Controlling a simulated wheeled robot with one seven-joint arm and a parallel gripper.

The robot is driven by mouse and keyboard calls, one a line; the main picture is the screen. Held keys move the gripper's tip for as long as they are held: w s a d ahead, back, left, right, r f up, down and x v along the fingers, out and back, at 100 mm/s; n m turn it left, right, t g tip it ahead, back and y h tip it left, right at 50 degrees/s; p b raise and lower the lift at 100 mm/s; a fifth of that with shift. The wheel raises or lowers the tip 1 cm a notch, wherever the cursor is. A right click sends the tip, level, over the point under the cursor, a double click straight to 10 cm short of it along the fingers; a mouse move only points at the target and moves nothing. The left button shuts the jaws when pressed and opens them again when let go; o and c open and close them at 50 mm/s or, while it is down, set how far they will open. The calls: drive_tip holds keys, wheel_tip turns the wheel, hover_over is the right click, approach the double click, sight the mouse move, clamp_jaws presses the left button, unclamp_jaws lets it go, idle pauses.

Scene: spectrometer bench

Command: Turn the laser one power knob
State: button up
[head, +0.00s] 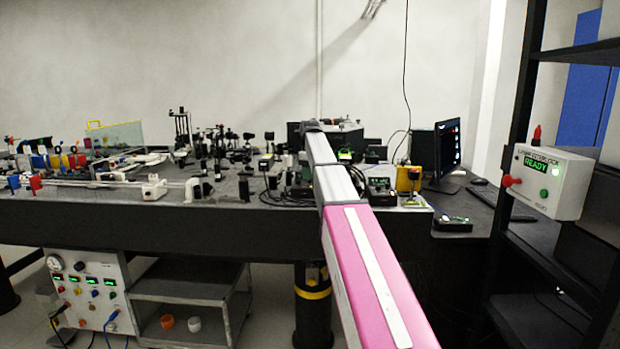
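No knob can be picked out as laser one's power knob; the labels are too small to read. A white rack unit (90,290) at the lower left has green displays, a round dial and several small coloured knobs or buttons. A black box with a green-lit face (381,188) sits on the bench right of centre.
The dark optical bench (120,215) carries many mounts and cables. A white control box (548,182) reading READY hangs on the black shelf frame (525,100) at right. A monitor (448,150) stands at the bench's right end. A grey cart (190,290) stands below the bench.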

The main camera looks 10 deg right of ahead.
drive_tip(key=shift+f, duration=0.65)
clamp_jaws()
drive_tip(key=shift+m, duration=0.3)
drive_tip(key=m, duration=0.3)
drive_tip(key=shift+m, duration=2.1)
